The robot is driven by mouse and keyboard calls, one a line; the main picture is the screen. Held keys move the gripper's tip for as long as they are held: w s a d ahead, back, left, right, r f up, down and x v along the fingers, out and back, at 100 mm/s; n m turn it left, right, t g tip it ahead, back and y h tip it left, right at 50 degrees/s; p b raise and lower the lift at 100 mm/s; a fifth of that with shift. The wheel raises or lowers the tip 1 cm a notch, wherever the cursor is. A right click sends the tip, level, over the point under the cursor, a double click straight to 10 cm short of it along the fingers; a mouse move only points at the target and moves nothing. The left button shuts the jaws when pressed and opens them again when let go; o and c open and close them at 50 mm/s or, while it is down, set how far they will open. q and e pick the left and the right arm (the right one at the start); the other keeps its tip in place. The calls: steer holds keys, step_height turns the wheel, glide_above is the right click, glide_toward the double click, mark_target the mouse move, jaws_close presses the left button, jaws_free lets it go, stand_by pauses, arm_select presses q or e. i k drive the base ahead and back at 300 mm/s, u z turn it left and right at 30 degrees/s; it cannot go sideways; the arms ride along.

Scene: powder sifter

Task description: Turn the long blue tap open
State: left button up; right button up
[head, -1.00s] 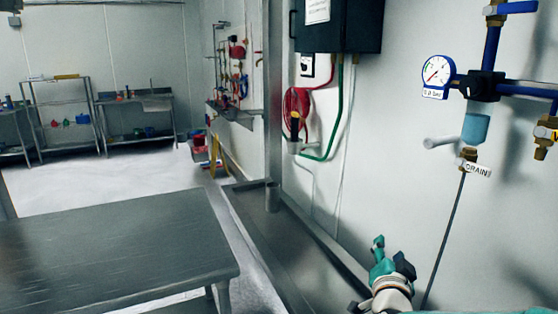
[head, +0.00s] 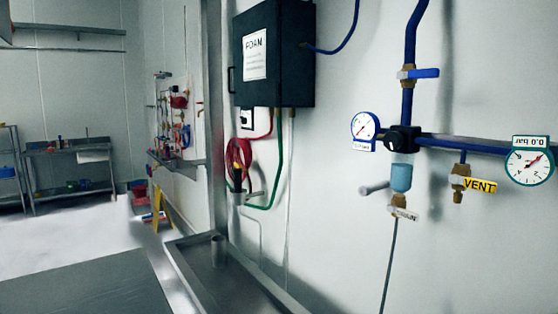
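The long blue tap (head: 424,73) is a flat blue lever on a brass valve body (head: 404,74). It sits on the upright blue pipe (head: 409,105) at the upper right of the head view. The lever sticks out to the right, about level and across the pipe. Nothing touches it. Neither of my grippers shows in the head view now.
Below the tap are a blue-rimmed gauge (head: 365,132), a pale blue bowl (head: 402,177), a drain tag and the yellow VENT tag (head: 480,186). Another gauge (head: 529,167) reads 0.0 bar. A black FOAM box (head: 274,56) hangs left; a steel trough (head: 193,262) runs below.

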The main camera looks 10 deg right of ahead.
mark_target(434, 72)
steer(key=u, duration=1.25)
steer(key=i, duration=0.1)
steer(key=z, duration=2.65)
steer(key=k, duration=0.75)
steer(key=u, duration=0.7)
steer(key=i, duration=0.95)
steer(key=u, duration=0.1)
